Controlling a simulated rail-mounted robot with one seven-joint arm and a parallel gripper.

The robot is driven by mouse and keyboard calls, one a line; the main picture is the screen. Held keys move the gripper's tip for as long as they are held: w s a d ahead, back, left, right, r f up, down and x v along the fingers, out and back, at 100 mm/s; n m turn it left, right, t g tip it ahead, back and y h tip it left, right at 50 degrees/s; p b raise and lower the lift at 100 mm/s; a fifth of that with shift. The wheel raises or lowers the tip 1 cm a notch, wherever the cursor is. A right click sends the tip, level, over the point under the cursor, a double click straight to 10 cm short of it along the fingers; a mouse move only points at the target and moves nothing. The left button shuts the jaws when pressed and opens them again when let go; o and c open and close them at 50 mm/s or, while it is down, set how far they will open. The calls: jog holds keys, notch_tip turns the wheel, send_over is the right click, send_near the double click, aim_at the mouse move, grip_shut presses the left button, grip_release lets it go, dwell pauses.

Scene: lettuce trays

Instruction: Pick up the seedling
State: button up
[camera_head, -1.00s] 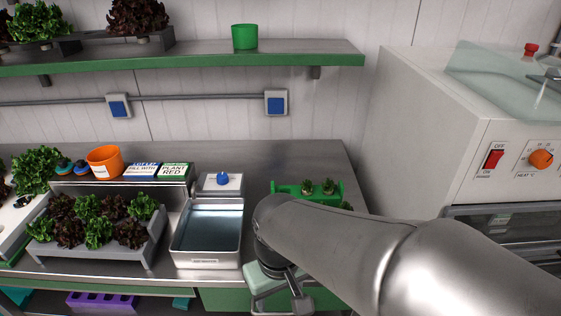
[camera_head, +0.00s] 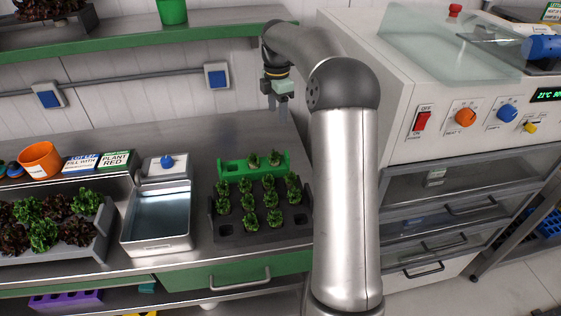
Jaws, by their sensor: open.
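Several small green seedlings (camera_head: 250,200) stand in a dark tray (camera_head: 228,238) on the steel bench. Two more seedlings (camera_head: 253,160) stand in a green holder (camera_head: 234,170) at the back edge of the dark tray. My gripper (camera_head: 276,102) hangs above and behind the green holder, near the wall, pointing down. Its fingers are apart and nothing shows between them. It is clear of all the seedlings.
A metal basin (camera_head: 160,246) stands left of the dark tray. Further left is a grey tray (camera_head: 102,228) of red and green lettuces. A green shelf (camera_head: 130,39) with a green cup (camera_head: 172,12) runs along the wall. A white machine (camera_head: 400,60) stands at the right.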

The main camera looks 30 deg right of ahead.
jog(key=p, duration=0.2)
send_over(275, 154)
jog(key=f, duration=1.1)
jog(key=shift+d+f, duration=0.2)
jog(key=shift+d, duration=0.15)
jog(key=shift+a+f+p, duration=0.15)
jog(key=shift+f+p, duration=0.2)
jog(key=shift+f, duration=1)
jog(key=shift+a+f+p, duration=0.15)
jog(key=shift+f+p, duration=0.15)
jog(key=shift+f, duration=1.05)
jog(key=c, duration=1)
